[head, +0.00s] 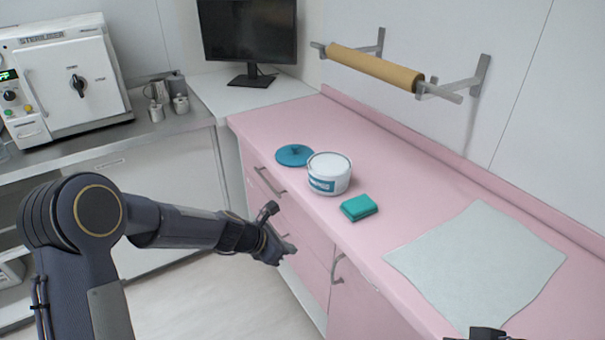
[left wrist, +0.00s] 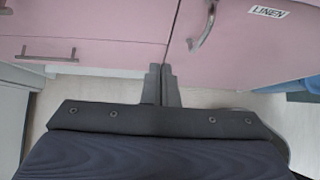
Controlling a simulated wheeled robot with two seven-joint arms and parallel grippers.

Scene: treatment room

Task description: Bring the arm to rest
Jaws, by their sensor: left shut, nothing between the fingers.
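My left arm comes in from the left in the head view and reaches out in front of the pink cabinet (head: 320,262). My left gripper (head: 287,254) is below the counter top, near the drawer fronts, and empty. In the left wrist view its two fingers (left wrist: 161,84) are together, pointing at the pink cabinet fronts (left wrist: 90,22). Whether they touch the cabinet I cannot tell. At the bottom edge of the head view a small dark part (head: 488,334) shows, probably of my right arm; its fingers are not visible.
On the pink counter (head: 400,215) are a white tub (head: 329,174), a blue lid (head: 295,155), a green sponge-like block (head: 359,207) and a pale sheet (head: 480,255). Metal handles (head: 337,268) stick out from the cabinet. A steriliser (head: 70,80) stands at left. Floor (head: 185,295) shows below my arm.

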